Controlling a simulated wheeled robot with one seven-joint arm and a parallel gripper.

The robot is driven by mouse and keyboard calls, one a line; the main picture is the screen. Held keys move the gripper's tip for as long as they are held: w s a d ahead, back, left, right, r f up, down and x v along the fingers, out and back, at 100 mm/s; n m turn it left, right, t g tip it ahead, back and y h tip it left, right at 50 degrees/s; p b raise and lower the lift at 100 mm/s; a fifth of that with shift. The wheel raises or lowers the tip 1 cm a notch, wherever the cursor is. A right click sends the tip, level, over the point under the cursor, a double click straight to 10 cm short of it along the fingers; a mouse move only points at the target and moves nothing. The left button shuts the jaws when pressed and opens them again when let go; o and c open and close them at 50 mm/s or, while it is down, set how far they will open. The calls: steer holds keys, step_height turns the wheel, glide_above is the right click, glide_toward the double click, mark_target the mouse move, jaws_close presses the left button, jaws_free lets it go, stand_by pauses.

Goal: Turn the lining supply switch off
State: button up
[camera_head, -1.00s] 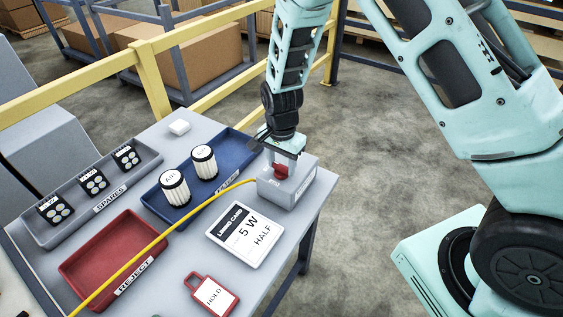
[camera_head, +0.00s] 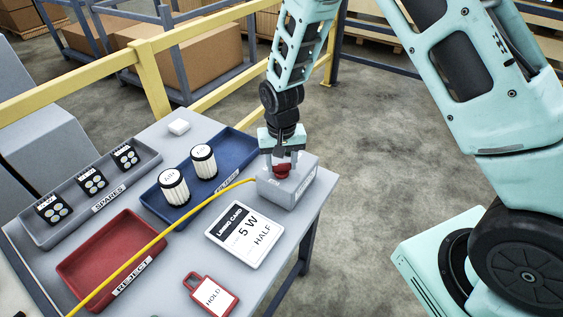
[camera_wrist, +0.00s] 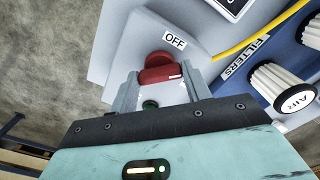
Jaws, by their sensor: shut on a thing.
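The lining supply switch is a red knob (camera_wrist: 160,69) on a light grey box (camera_head: 302,186) at the table's right corner. In the wrist view its grip bar lies crosswise, with a white mark near its right end. A white OFF label (camera_wrist: 174,40) sits just above and right of the knob. My gripper (camera_head: 281,167) points down over the box and is shut on the knob, with one finger at each end of the bar in the wrist view (camera_wrist: 163,86). A small dark green spot (camera_wrist: 150,104) shows between the fingers. Any other label is hidden.
A yellow cable (camera_head: 165,233) runs from the box across the table. The blue FILTERS tray (camera_head: 232,147) with two filters stands close to the left. A lining card (camera_head: 245,236), red HOLD tag (camera_head: 211,294), REJECT tray (camera_head: 128,283) and SPARES tray (camera_head: 75,225) lie around.

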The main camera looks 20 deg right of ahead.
mark_target(282, 164)
steer(key=n, duration=0.4)
steer(key=shift+n, duration=0.3)
steer(key=n, duration=0.4)
steer(key=shift+n, duration=0.4)
steer(key=o, duration=1)
steer(key=shift+r, duration=0.15)
step_height(282, 164, up, 17)
steer(key=shift+r+b, duration=0.1)
steer(key=shift+b, duration=0.8)
steer(key=shift+n+y, duration=0.3)
steer(key=shift+n, duration=0.1)
steer(key=s+a, duration=0.2)
steer(key=s, duration=0.7)
steer(key=s+a, duration=0.2)
steer(key=s, duration=0.7)
steer(key=s+a+r, duration=0.1)
steer(key=s+a, duration=0.1)
steer(key=s, duration=0.7)
